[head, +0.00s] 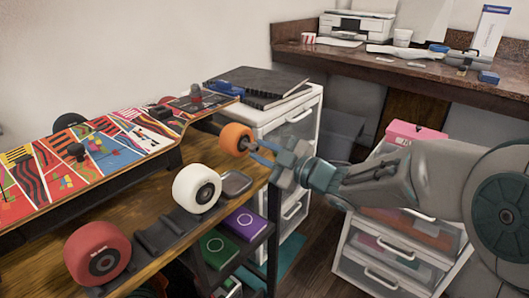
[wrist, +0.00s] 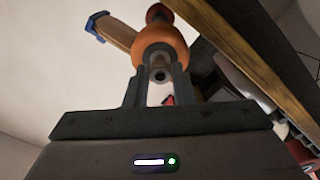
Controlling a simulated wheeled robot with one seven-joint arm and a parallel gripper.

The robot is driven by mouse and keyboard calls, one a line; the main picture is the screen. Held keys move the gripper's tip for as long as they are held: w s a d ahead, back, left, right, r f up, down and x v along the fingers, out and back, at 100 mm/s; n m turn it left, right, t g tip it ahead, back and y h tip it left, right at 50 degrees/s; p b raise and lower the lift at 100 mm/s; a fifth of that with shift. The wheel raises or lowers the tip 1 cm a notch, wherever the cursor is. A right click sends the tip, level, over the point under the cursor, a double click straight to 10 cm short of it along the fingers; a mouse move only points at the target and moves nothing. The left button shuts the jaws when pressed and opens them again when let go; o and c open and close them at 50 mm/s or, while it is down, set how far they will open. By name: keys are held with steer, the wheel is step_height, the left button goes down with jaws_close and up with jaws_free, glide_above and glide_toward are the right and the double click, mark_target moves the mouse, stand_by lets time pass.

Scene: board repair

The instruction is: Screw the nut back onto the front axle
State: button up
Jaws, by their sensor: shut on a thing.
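The skateboard (head: 95,150) lies on the wooden bench, its colourful patterned face up. An orange wheel (head: 235,138) sits at its right end, on the front axle. It also shows in the wrist view (wrist: 160,42). My gripper (head: 259,150) is just right of this wheel, its fingers pointing at the wheel's outer face. In the wrist view my gripper (wrist: 160,76) is shut on the nut (wrist: 158,74), a small grey ring with a dark hole, in line with the wheel's centre. The nut appears against or very near the wheel; how far it is on the axle is hidden.
A loose white wheel (head: 196,188) and a red wheel (head: 97,253) are at the bench's front edge. A white drawer unit (head: 297,125) with dark books (head: 262,84) stands behind my gripper. Another drawer unit (head: 385,262) is below my arm. A counter (head: 430,75) runs along the back.

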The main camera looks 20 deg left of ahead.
steer(key=shift+w+a, duration=0.1)
steer(key=shift+a, duration=0.05)
steer(key=shift+w+a, duration=0.15)
steer(key=shift+a, duration=0.2)
steer(key=shift+w+a, duration=0.15)
steer(key=shift+a, duration=0.2)
stand_by(2.1)
steer(key=shift+r+m+p, duration=0.2)
steer(key=shift+m+p, duration=0.3)
steer(key=shift+p, duration=0.35)
steer(key=m+p, duration=0.3)
steer(key=p, duration=0.1)
steer(key=shift+m, duration=0.4)
steer(key=shift+f+m+p, duration=0.25)
steer(key=shift+m+p, duration=0.15)
steer(key=shift+p, duration=0.15)
steer(key=shift+r, duration=0.1)
